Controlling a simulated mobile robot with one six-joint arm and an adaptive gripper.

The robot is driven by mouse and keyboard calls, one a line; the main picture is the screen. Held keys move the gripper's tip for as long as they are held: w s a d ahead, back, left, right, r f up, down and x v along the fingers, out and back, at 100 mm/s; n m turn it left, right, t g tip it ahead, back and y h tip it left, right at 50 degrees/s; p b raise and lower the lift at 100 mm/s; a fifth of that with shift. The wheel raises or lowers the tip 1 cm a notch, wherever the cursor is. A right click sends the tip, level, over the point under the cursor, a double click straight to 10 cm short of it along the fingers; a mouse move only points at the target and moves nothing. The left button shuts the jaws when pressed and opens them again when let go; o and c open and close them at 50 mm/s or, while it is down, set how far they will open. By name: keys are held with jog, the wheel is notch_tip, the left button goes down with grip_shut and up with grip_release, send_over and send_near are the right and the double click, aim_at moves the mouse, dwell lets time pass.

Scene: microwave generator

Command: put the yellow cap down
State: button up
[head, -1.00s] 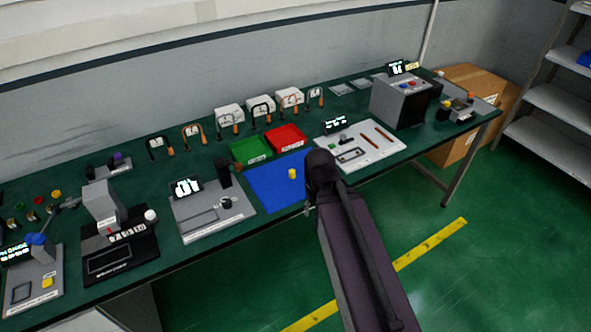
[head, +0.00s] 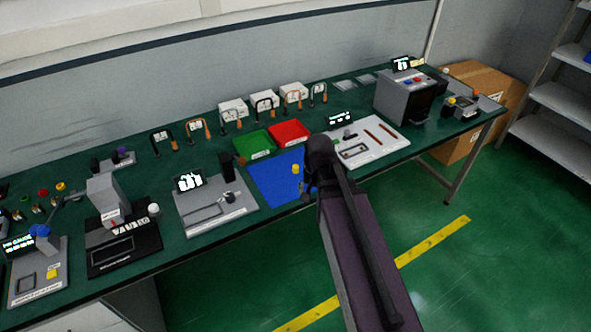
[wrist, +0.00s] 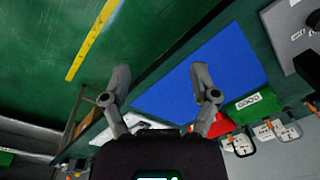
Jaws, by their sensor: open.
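The yellow cap (head: 295,169) shows small in the head view against the right part of the blue mat (head: 268,183). It appears to stand on the mat, just left of my arm's end. My gripper (head: 307,192) is beside it in the picture, partly hidden by my own arm. In the wrist view my gripper (wrist: 162,76) has its two fingers wide apart with nothing between them. The blue mat (wrist: 228,60) lies behind and beside the right-hand finger there.
Green (head: 252,143) and red (head: 289,132) bins stand behind the mat. A grey station (head: 215,208) is to its left, a white board (head: 385,148) to its right. The green table's (head: 150,278) front edge runs close to my arm.

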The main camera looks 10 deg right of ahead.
jog(key=w+d+m+t+y, duration=0.1)
jog(key=w+m, duration=0.9)
jog(key=m, duration=0.1)
jog(key=m+t+y+b, duration=0.1)
jog(key=m+t, duration=0.1)
jog(key=m, duration=0.8)
send_near(296, 166)
notch_tip(296, 166, up, 3)
jog(key=s, duration=0.2)
jog(key=shift+w+d+r+m, duration=0.1)
jog(key=shift+w+d+m, duration=0.15)
jog(key=shift+m, duration=0.4)
jog(key=shift+w+d+r+m, duration=0.1)
jog(key=shift+w+d+m, duration=0.2)
jog(key=shift+m, duration=0.35)
jog(key=shift+f, duration=0.2)
jog(key=b+x, duration=0.8)
jog(key=shift+a+f, duration=0.1)
jog(key=shift+f, duration=0.05)
jog(key=shift+f, duration=0.15)
